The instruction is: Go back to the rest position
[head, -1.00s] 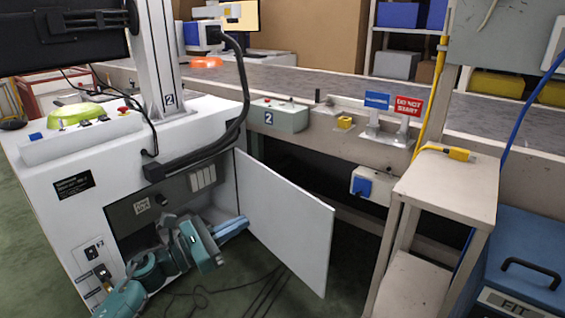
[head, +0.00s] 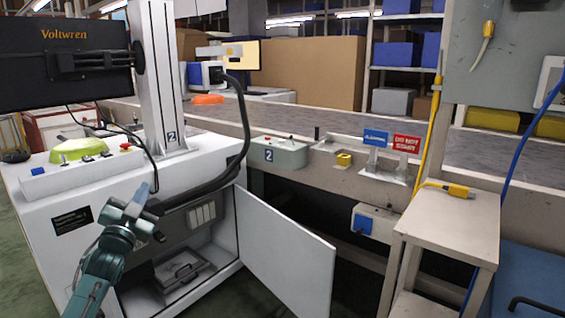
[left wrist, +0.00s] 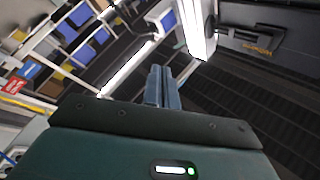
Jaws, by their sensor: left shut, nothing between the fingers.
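My left gripper (head: 140,194) is raised in front of the white cabinet (head: 80,232), with its fingers pointing up. Its two blue-grey fingers are together and empty; they also show in the left wrist view (left wrist: 162,86), against the ceiling lights. It is apart from the cabinet's open door (head: 285,255). My right gripper is in neither view.
Inside the open cabinet lies a grey item with a handle (head: 180,270). A conveyor (head: 330,150) runs behind, and a small stand (head: 455,215) with a yellow connector (head: 445,189) is at right.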

